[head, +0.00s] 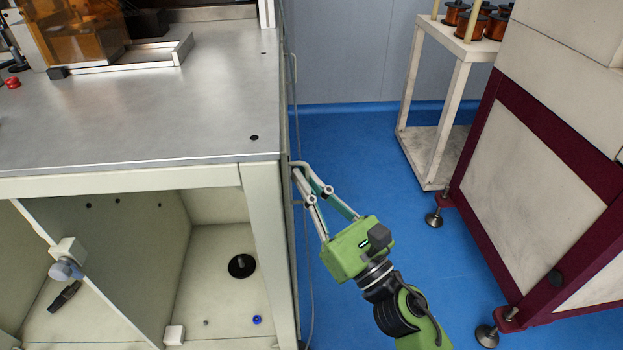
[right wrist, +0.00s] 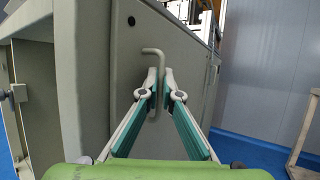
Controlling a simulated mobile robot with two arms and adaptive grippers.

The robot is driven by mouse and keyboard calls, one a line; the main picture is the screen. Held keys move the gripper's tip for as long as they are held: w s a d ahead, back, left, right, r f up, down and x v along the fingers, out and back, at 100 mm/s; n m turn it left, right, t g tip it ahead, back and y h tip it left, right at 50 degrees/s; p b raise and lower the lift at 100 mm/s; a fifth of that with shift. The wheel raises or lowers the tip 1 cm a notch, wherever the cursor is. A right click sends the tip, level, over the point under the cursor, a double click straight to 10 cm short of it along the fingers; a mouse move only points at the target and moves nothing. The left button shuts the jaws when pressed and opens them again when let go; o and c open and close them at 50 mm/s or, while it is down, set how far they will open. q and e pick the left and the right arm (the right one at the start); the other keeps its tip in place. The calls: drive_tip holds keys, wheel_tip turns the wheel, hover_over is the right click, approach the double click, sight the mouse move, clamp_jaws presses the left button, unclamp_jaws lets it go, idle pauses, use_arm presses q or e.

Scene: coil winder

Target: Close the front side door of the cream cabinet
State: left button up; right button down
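The cream cabinet (head: 266,250) stands at the left of the head view, with a metal top. Its right side is seen almost edge-on there. In the right wrist view the front side door (right wrist: 95,95) is a flat grey-cream panel with a thin bent handle (right wrist: 153,51). The door looks flush or nearly flush with the side; a small gap cannot be ruled out. My right gripper (head: 302,172) is at this handle, its fingers drawn close together on either side of the bar. In the right wrist view the fingertips (right wrist: 160,86) hide part of it. My left gripper is out of view.
The cabinet's open front bay (head: 215,285) shows inner panels and a small knob (head: 64,269). Blue floor (head: 400,240) is clear right of the cabinet. A maroon-framed machine (head: 540,180) and a cream rack (head: 437,105) with copper spools (head: 470,22) stand further right.

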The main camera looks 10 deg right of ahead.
drive_tip(key=c, duration=2.5)
unclamp_jaws()
drive_tip(key=shift+s+a, duration=0.1)
drive_tip(key=shift+a, duration=0.2)
drive_tip(key=shift+c, duration=0.2)
drive_tip(key=shift+a, duration=0.15)
drive_tip(key=shift+f, duration=0.15)
drive_tip(key=v, duration=1.1)
drive_tip(key=shift+s+d, duration=0.3)
drive_tip(key=shift+d, duration=0.1)
